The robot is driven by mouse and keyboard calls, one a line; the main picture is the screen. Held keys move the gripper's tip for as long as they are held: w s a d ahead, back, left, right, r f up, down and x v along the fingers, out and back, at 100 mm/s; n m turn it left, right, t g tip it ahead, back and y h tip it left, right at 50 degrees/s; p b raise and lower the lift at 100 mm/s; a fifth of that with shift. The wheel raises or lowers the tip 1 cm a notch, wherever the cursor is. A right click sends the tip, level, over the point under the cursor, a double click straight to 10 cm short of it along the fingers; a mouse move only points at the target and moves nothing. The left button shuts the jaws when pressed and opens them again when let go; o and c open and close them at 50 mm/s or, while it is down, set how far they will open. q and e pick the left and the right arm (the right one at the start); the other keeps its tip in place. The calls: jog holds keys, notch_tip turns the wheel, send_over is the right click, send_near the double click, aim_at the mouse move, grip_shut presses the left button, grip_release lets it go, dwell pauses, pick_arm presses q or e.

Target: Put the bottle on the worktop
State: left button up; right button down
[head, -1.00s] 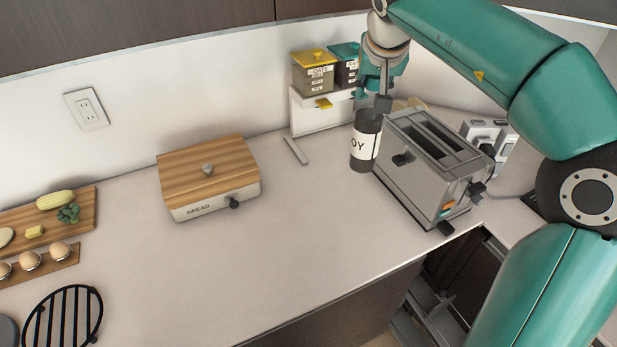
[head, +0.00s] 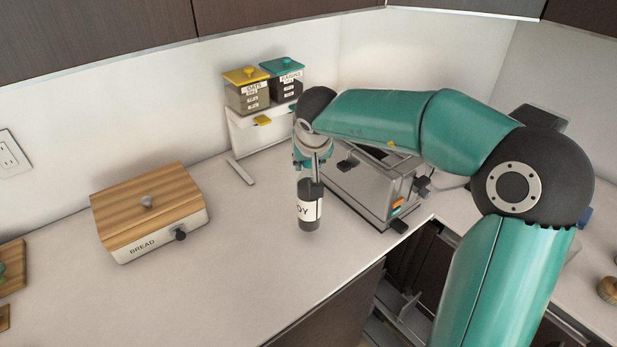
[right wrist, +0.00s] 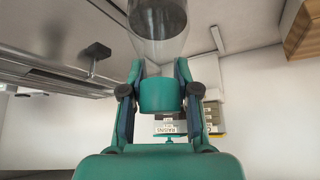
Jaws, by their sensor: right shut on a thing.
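The bottle (head: 308,208) is dark with a white label ending in "OY" and stands upright in the head view, left of the toaster. My right gripper (head: 313,180) is shut on its upper part from above. In the right wrist view the bottle (right wrist: 157,18) shows at the top edge, in line with the fingers of the right gripper (right wrist: 155,75). The light worktop (head: 235,270) lies beneath the bottle. I cannot tell whether the bottle's base touches it. My left gripper is not in view.
A silver toaster (head: 372,190) stands close to the right of the bottle. A wooden-lidded bread box (head: 150,215) is at the left. Jars of oats (head: 247,97) and raisins (head: 286,90) sit on a white stand behind. The worktop's middle and front left are clear.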

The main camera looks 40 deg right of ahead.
notch_tip(320, 180, down, 4)
jog(key=shift+b, duration=0.45)
jog(key=c, duration=0.9)
grip_release()
jog(key=shift+f, duration=0.1)
jog(key=shift+o, duration=0.2)
jog(key=p+v, duration=0.1)
jog(key=v, duration=1)
jog(key=shift+s+a+r, duration=0.2)
jog(key=shift+s+r, duration=0.05)
jog(key=shift+r, duration=0.3)
